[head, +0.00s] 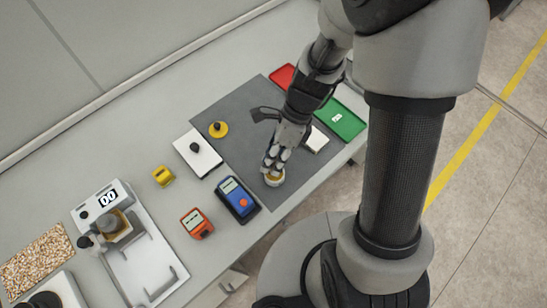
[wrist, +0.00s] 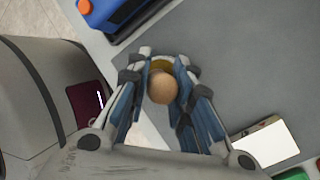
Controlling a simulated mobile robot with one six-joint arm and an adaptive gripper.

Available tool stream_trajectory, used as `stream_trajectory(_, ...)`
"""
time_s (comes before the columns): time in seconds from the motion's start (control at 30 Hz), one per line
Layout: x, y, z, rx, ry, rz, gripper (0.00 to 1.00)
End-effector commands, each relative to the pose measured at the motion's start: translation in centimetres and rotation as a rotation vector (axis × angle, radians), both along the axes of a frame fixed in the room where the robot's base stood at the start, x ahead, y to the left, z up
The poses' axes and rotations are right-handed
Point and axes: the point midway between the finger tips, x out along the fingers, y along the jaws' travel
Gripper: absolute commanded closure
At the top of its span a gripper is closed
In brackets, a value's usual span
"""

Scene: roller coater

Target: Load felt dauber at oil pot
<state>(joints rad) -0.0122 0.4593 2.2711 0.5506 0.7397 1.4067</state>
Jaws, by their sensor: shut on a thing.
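My gripper (head: 273,168) points down at the near edge of the grey mat. It is shut on the dauber, whose round wooden knob (wrist: 163,88) shows between the blue-padded fingers in the wrist view. A small pale pot with an amber inside (head: 274,180), seemingly the oil pot, stands on the mat right under the fingertips. A yellowish patch of it (wrist: 160,65) shows past the knob in the wrist view. The dauber's felt end is hidden, so I cannot tell how deep it sits in the pot or whether it touches the oil.
A blue device (head: 237,198) stands left of the pot, with an orange device (head: 197,223) beyond. A white plate with a black knob (head: 198,153) and a yellow disc (head: 218,129) lie further back. A white block (head: 316,140), green tray (head: 341,120) and red tray (head: 283,77) are right.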

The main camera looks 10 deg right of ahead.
Motion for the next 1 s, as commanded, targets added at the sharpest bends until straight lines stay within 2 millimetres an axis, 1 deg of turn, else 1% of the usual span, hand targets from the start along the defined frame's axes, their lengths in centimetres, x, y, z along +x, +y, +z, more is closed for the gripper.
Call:
stream_trajectory(0.5,-0.01,0.00,-0.67,0.000,0.000,0.000,0.99)
stream_trajectory(1.0,-0.01,-0.01,-0.64,0.000,0.000,0.000,0.99)
